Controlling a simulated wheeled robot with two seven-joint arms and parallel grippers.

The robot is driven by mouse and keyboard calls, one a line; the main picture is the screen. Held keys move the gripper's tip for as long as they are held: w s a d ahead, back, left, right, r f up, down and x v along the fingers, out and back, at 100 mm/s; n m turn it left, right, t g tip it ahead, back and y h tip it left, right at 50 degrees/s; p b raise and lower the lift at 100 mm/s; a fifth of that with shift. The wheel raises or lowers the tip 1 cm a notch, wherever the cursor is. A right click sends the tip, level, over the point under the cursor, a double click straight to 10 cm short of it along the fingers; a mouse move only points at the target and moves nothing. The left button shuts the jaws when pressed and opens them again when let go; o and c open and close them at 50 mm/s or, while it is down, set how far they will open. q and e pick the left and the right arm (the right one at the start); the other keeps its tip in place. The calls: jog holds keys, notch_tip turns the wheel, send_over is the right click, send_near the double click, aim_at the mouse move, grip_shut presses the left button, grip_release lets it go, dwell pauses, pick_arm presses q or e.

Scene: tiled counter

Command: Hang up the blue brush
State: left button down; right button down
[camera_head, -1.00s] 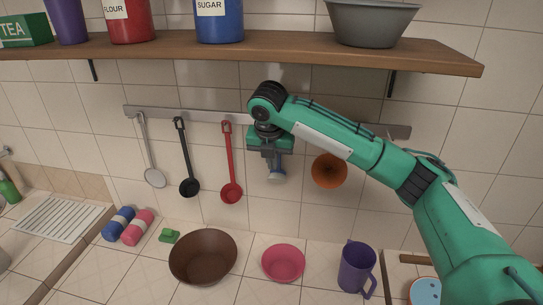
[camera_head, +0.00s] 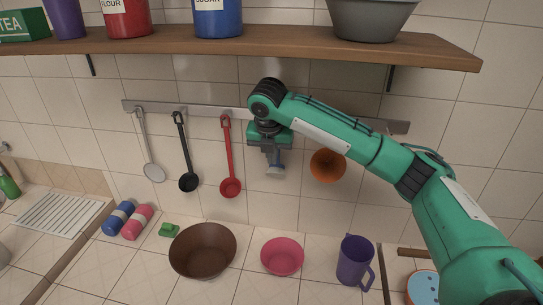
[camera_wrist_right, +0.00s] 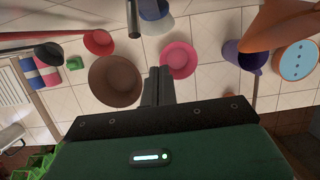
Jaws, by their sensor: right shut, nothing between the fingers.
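The blue brush (camera_head: 275,170) is upright with its blue-grey head down, below my right gripper in the head view. Its head also shows at the top of the wrist view (camera_wrist_right: 155,16), apart from the fingers. My right gripper (camera_head: 273,155) is in front of the wall rail (camera_head: 345,120); its fingers, together in the wrist view (camera_wrist_right: 159,85), are shut on nothing. The gripper hides the brush's upper handle and the rail behind it, so I cannot see how the brush is held up. My left gripper is out of view.
A grey skimmer (camera_head: 148,150), black ladle (camera_head: 184,155), red ladle (camera_head: 227,160) and orange funnel (camera_head: 327,166) hang along the wall. A wooden shelf (camera_head: 250,44) juts out above. A brown bowl (camera_head: 203,250), pink bowl (camera_head: 282,256) and purple jug (camera_head: 355,262) stand below.

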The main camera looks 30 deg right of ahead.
jog(key=shift+w+d+p, duration=0.5)
jog(key=shift+w+d, duration=0.15)
jog(key=shift+w, duration=0.15)
jog(key=shift+w+d+p, duration=0.5)
jog(key=shift+w+d, duration=0.1)
jog(key=shift+w, duration=0.2)
dwell(0.4)
jog(key=shift+s+a+p, duration=0.45)
jog(key=shift+s+p, duration=0.15)
jog(key=shift+p, duration=0.1)
dwell(1.5)
jog(key=shift+s+a+p, duration=0.35)
jog(key=shift+s+a, duration=0.1)
jog(key=shift+s, duration=0.1)
dwell(0.9)
jog(key=shift+s+a, duration=0.1)
dwell(0.3)
jog(key=shift+s+a, duration=0.75)
jog(key=shift+s, duration=0.25)
jog(key=shift+s+a, duration=0.7)
jog(key=shift+s, duration=0.25)
